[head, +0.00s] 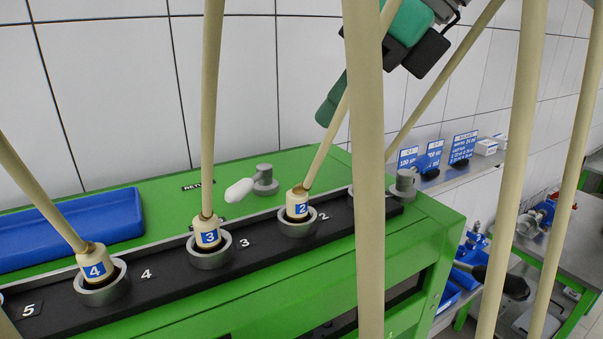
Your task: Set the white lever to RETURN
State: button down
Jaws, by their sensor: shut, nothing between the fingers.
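The white lever (240,189) is on the green bench top behind the black strip, in the middle left of the head view. It sticks out to the left of a grey round pivot (265,180), its free end tilted slightly toward me. A black label (197,185), readable only as "RET…", lies left of and behind the lever. Another dark label lies near the front edge, mostly hidden by hose 3. The lever's tip points between the two labels; I cannot tell its exact setting.
Beige hoses with plugs 4 (95,268), 3 (207,236) and 2 (297,207) rise from grey sockets and cross the view. A blue tray (70,232) lies left. A second grey post (404,184) stands right.

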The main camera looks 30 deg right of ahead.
send_near(250, 182)
jog(key=f, duration=0.1)
jog(key=s+f, duration=0.1)
jog(key=f, duration=0.2)
jog(key=shift+s+a+f, duration=0.25)
jog(key=shift+a+f, duration=0.1)
jog(key=shift+f, duration=0.05)
jog(key=shift+w+a+f+p, duration=0.15)
jog(key=shift+w+a+f, duration=0.15)
jog(key=shift+w, duration=0.2)
jog(key=shift+w+a+f+p, duration=0.1)
jog(key=shift+w+a+f, duration=0.1)
jog(key=shift+w+a, duration=0.25)
jog(key=shift+w+a+f+p, duration=0.15)
jog(key=shift+w+a+f, duration=0.15)
jog(key=shift+w, duration=0.25)
